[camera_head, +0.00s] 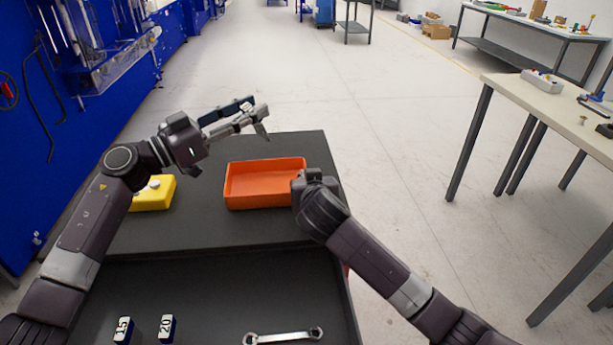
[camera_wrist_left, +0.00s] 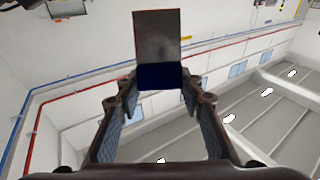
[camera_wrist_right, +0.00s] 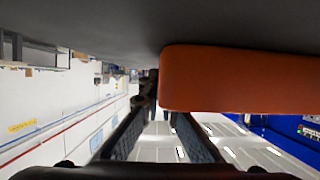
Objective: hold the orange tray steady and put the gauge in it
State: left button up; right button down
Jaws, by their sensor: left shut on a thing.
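The orange tray (camera_head: 265,200) lies on the dark worktop, its inside looking empty. My left gripper (camera_head: 258,108) is shut on the gauge (camera_wrist_left: 158,45), a flat piece with a grey metal face and a dark blue end. The gauge sticks out past the fingertips and is held in the air, behind the tray in the head view. My right gripper (camera_wrist_right: 165,105) is at the tray's right end. In the right wrist view the tray (camera_wrist_right: 235,80) touches or nearly touches one finger and hides the other fingertip, so its grip is unclear.
A yellow block (camera_head: 152,193) with a white knob stands left of the tray, partly behind my left arm. An open drawer in front holds a wrench (camera_head: 283,337) and two dark blocks marked 15 (camera_head: 123,330) and 20 (camera_head: 167,328).

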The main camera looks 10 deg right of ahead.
pick_arm(q)
notch_tip(320, 180, down, 11)
jog(key=shift+r, duration=0.15)
dwell(1.1)
jog(key=o, duration=1.4)
jog(key=shift+o, duration=0.2)
notch_tip(320, 180, up, 10)
pick_arm(e)
jog(key=c, duration=2.1)
grip_release()
